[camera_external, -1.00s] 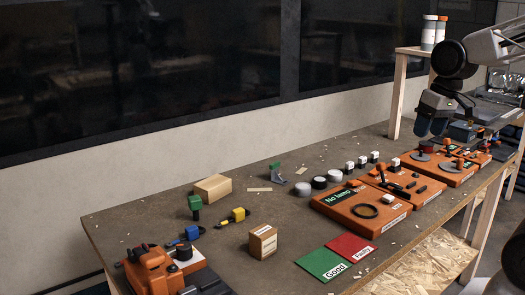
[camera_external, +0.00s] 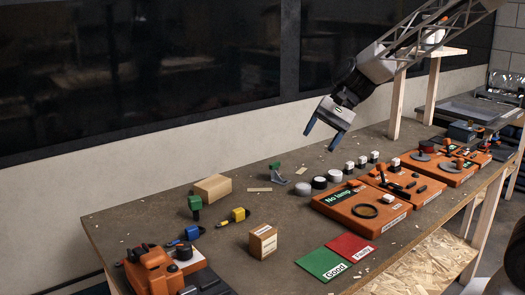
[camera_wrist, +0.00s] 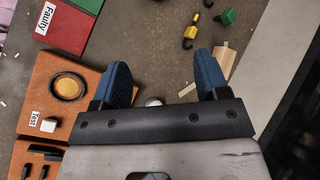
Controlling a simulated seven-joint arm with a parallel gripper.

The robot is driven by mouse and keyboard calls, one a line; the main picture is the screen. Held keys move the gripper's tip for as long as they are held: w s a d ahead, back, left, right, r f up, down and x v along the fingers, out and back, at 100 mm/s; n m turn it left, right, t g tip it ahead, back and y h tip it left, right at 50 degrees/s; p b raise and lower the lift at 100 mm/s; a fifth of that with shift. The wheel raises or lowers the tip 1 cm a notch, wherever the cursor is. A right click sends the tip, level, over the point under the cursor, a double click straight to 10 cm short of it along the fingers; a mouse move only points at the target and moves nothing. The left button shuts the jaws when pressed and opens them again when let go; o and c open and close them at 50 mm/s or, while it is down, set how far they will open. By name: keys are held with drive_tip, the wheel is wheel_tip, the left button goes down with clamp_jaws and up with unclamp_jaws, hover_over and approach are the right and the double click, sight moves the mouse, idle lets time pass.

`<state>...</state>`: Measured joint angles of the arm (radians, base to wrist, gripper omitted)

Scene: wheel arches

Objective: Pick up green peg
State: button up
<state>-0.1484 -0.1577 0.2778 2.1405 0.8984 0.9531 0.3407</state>
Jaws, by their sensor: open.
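A green peg (camera_external: 194,203), a green block on a black stem, stands upright on the table left of centre. It also shows near the top right of the wrist view (camera_wrist: 229,16). A second green piece (camera_external: 275,166) sits on a grey bracket near the back; I cannot make it out in the wrist view. My gripper (camera_external: 321,139) is open and empty, with blue fingers pointing down, well above the table. It is to the right of both green pieces. In the wrist view the fingers (camera_wrist: 161,60) are spread apart with bare table between them.
A wooden block (camera_external: 212,188) lies behind the peg. A yellow piece (camera_external: 238,214), a blue piece (camera_external: 192,233) and a wooden cube (camera_external: 263,242) stand nearby. An orange board (camera_external: 345,212) and several discs lie to the right. The window wall bounds the back.

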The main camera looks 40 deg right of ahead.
drive_tip(key=w+a+f+m+y, duration=0.3)
drive_tip(key=w+a+f+m, duration=0.4)
drive_tip(key=w+a, duration=0.5)
drive_tip(key=m+t+y, duration=0.2)
drive_tip(key=m+t, duration=0.1)
drive_tip(key=m, duration=0.2)
approach(195, 210)
drive_tip(key=shift+w+a+f, duration=0.1)
drive_tip(key=shift+w+a, duration=0.15)
drive_tip(key=shift+w, duration=0.3)
drive_tip(key=shift+w+a+f, duration=0.15)
drive_tip(key=shift+w+a, duration=0.05)
drive_tip(key=shift+w, duration=0.35)
drive_tip(key=shift+x, duration=1.1)
drive_tip(key=shift+a, duration=0.15)
